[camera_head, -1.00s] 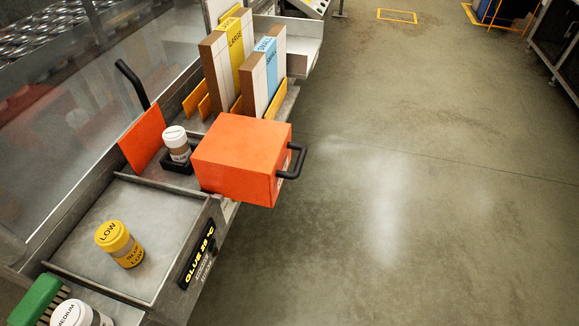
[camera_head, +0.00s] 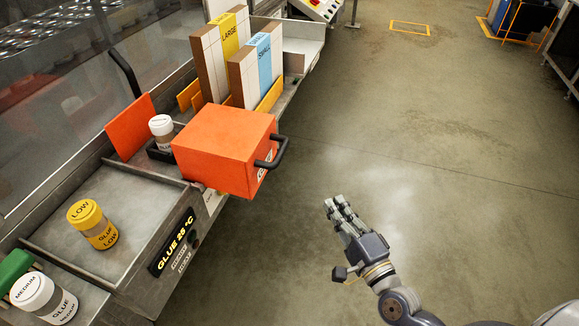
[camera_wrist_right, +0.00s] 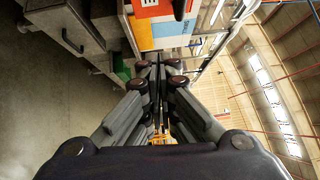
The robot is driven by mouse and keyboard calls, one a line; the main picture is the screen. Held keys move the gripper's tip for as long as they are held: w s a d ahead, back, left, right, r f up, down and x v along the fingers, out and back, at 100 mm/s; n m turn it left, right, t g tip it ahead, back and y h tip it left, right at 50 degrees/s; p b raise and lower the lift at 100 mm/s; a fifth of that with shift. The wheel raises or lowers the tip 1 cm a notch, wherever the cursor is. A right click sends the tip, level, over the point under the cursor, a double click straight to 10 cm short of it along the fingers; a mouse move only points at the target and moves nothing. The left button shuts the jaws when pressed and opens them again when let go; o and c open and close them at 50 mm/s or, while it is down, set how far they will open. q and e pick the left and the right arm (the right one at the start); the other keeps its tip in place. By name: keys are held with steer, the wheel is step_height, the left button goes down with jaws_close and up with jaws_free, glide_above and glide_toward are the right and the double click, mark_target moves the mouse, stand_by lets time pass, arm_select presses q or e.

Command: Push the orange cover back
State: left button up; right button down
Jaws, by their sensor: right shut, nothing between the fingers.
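The orange cover (camera_head: 222,145) is a box with a black handle (camera_head: 273,153) on its right side. It juts out over the front edge of the bench, towards the floor side. An upright orange plate (camera_head: 130,127) stands to its left, with a white-lidded bottle (camera_head: 161,131) between them. My right gripper (camera_head: 335,205) is shut and empty, over the floor to the right of and below the cover, apart from it. The right wrist view shows its closed fingers (camera_wrist_right: 160,65), with part of the orange cover (camera_wrist_right: 150,8) at the top. My left gripper is not in view.
A yellow-lidded LOW glue bottle (camera_head: 93,224) stands in the grey tray (camera_head: 110,181). A MEDIUM glue bottle (camera_head: 43,298) is at the lower left. Cartons (camera_head: 240,68) stand behind the cover. The floor (camera_head: 420,150) on the right is clear.

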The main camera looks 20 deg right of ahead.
steer(key=w+a+r+p, duration=0.2)
steer(key=w, duration=0.4)
steer(key=w+a+r+p, duration=0.2)
steer(key=w+a+r, duration=0.1)
steer(key=w, duration=0.3)
steer(key=shift+a+m+t+p, duration=0.3)
steer(key=shift+a+m, duration=0.05)
steer(key=shift+m, duration=0.05)
steer(key=shift+a, duration=0.1)
